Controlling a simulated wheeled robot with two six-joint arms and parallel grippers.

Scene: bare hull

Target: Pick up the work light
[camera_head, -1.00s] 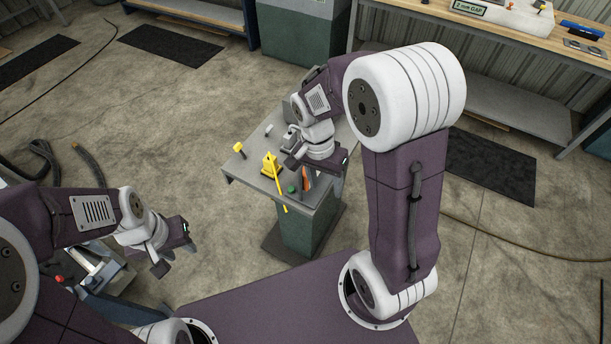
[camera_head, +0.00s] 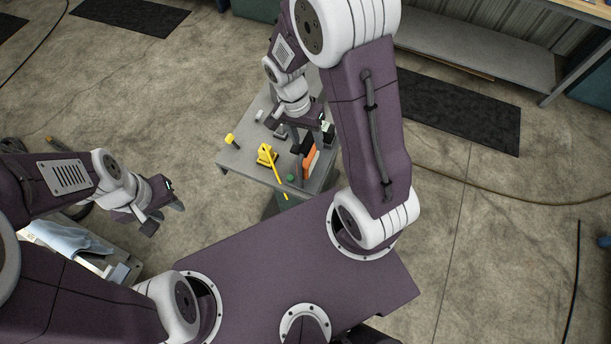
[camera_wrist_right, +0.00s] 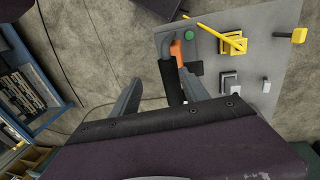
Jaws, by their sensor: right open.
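An orange and black item (camera_head: 310,160), which looks like the work light, is at the right side of the small grey table. In the right wrist view its black grip (camera_wrist_right: 172,83) lies between my right fingers, with an orange part and a curved grey end beyond. My right gripper (camera_head: 304,131) is open above the table's far right part; it also shows in the wrist view (camera_wrist_right: 160,78). I see no contact with the item. My left gripper (camera_head: 164,213) is open and empty, left of the table, away from the item.
The small table (camera_head: 235,157) also bears a yellow tool (camera_head: 266,155) with a long bar, a yellow-headed piece (camera_head: 231,140), a green round button (camera_head: 290,177) and small grey blocks. A blue shelf unit (camera_wrist_right: 35,85) stands left in the wrist view. A dark mat (camera_head: 460,110) lies on the floor.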

